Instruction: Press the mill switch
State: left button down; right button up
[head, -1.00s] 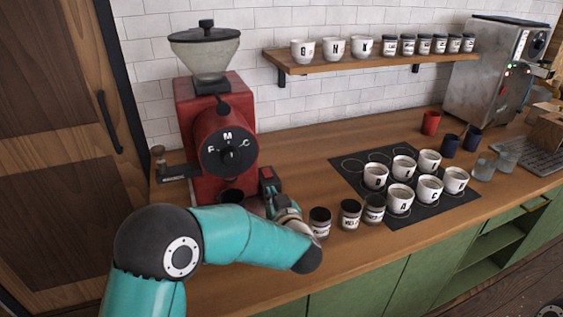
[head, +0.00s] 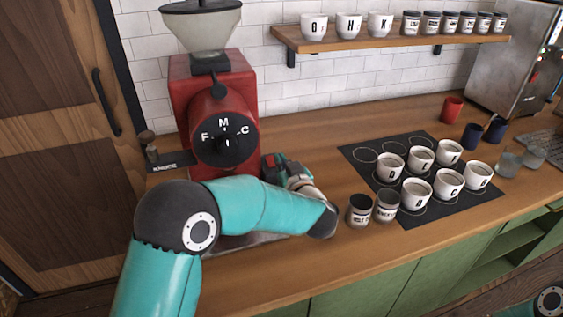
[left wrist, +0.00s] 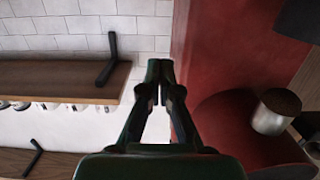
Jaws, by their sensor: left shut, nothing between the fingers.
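The red mill (head: 210,95) stands at the back left of the counter, its dark front dial (head: 224,140) lettered F, M and C. Its red side also shows at the right of the left wrist view (left wrist: 215,35). My left gripper (head: 274,165) is low beside the mill's right side, partly hidden by my own arm. In the left wrist view the fingers (left wrist: 158,80) are shut and empty, pointing along the mill's side. A small dark-and-red part (head: 282,158) shows by the gripper; I cannot tell whether it is the mill switch. My right gripper is not in view.
Two dark jars (head: 372,208) stand just right of my left arm. Several white lettered cups (head: 420,190) sit on a black mat (head: 362,152). A wall shelf (head: 390,38) holds cups and jars.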

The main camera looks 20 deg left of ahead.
pick_arm(q)
jog(key=p, duration=0.2)
send_over(272, 162)
jog(key=shift+s+f, duration=0.25)
jog(key=shift+f, duration=0.2)
notch_tip(272, 162, down, 3)
jog(key=shift+w+d+r, duration=0.1)
jog(key=shift+f, duration=0.65)
jog(key=shift+p, duration=0.3)
jog(key=shift+a, duration=0.3)
jog(key=shift+w+d+f, duration=0.1)
jog(key=shift+d+f, duration=0.05)
jog(key=shift+d, duration=0.15)
